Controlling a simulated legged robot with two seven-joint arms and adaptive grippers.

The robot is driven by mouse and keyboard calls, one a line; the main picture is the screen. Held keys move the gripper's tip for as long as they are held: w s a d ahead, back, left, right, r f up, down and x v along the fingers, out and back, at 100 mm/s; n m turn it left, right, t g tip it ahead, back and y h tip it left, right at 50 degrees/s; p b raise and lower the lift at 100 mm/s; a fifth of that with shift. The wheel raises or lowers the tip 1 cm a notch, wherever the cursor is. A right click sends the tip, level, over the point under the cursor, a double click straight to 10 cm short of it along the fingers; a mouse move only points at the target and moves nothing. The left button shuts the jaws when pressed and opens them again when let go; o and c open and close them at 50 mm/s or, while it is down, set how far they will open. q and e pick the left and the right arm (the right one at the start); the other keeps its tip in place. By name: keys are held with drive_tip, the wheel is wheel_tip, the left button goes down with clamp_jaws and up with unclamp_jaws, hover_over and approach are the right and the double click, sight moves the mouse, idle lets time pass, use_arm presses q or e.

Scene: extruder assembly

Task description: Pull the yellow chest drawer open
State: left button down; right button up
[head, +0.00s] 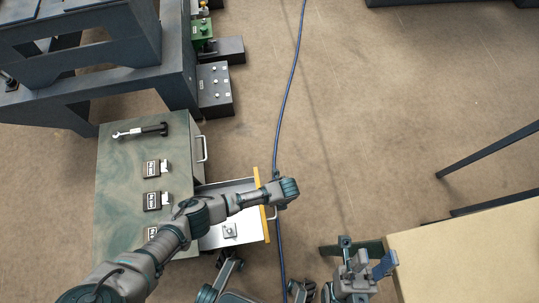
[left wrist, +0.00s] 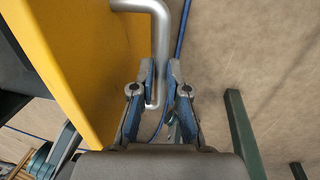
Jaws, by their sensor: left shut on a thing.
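The yellow-fronted drawer (head: 262,208) stands pulled out of the grey-green chest (head: 115,200), its pale inside showing with a small metal part (head: 229,230) in it. In the left wrist view, the yellow front (left wrist: 75,60) is on the left with its silver bar handle (left wrist: 161,35) beside it. My left gripper (left wrist: 161,72) is shut on the handle near its lower bend. In the head view, my left arm crosses over the drawer and its wrist hides the fingers. My right gripper (head: 366,254) is open and empty, low and right of the drawer.
A wrench-like tool (head: 140,131) and several small labelled blocks (head: 152,169) lie on the chest top. A blue cable (head: 291,75) runs along the floor past the drawer front. A beige table (head: 470,250) stands at lower right. Floor right of the drawer is mostly clear.

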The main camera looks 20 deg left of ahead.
use_arm(q)
drive_tip(key=shift+d, duration=0.15)
drive_tip(key=c, duration=1.3)
unclamp_jaws()
drive_tip(key=shift+o, duration=0.6)
wheel_tip(320, 180, up, 12)
drive_tip(key=w+d, duration=0.1)
drive_tip(key=d, duration=0.1)
drive_tip(key=shift+f, duration=0.15)
drive_tip(key=shift+w, duration=0.15)
